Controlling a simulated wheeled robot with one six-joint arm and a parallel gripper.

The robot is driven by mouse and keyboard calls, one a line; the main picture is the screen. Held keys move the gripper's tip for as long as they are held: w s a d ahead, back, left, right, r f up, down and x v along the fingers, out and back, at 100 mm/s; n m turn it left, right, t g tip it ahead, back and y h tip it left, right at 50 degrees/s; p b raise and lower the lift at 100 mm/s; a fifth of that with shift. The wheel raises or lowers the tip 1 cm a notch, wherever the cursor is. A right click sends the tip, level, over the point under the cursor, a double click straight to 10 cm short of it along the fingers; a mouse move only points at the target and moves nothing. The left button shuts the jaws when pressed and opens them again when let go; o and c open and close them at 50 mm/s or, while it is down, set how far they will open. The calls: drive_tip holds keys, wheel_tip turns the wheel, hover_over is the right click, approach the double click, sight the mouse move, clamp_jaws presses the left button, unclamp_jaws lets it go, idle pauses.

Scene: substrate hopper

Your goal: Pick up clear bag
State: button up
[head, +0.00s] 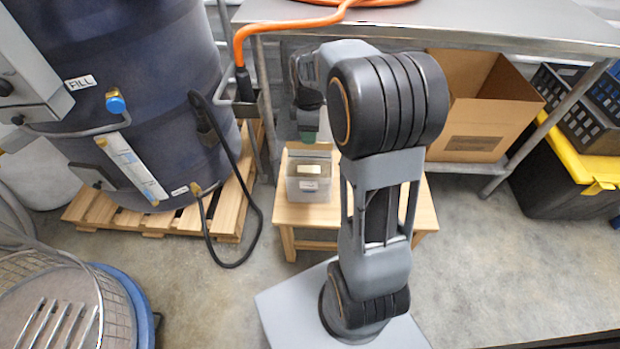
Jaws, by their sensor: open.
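A clear bag (308,187) with greyish contents and a small tan label stands on a low wooden table (417,215), behind my arm. My gripper (308,136) points down just above and behind the bag's top in the picture. It is small, dark and partly hidden by my wrist, with a greenish part near its end. It is open, and I see nothing held in it. I cannot tell the exact gap between the gripper and the bag.
A dark blue hopper (165,110) stands on a wooden pallet (110,215) at left, with a looping black hose (252,225). A steel bench (480,25) overhangs behind. A cardboard box (475,110) and a yellow-lidded bin (570,160) are at right. A wire basket (60,295) is front left.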

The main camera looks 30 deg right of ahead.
sight(310, 159)
drive_tip(key=shift+f+b, duration=1.55)
drive_tip(key=shift+f, duration=2.2)
drive_tip(key=shift+s, duration=0.1)
drive_tip(key=shift+c, duration=0.4)
clamp_jaws()
drive_tip(key=shift+r, duration=0.15)
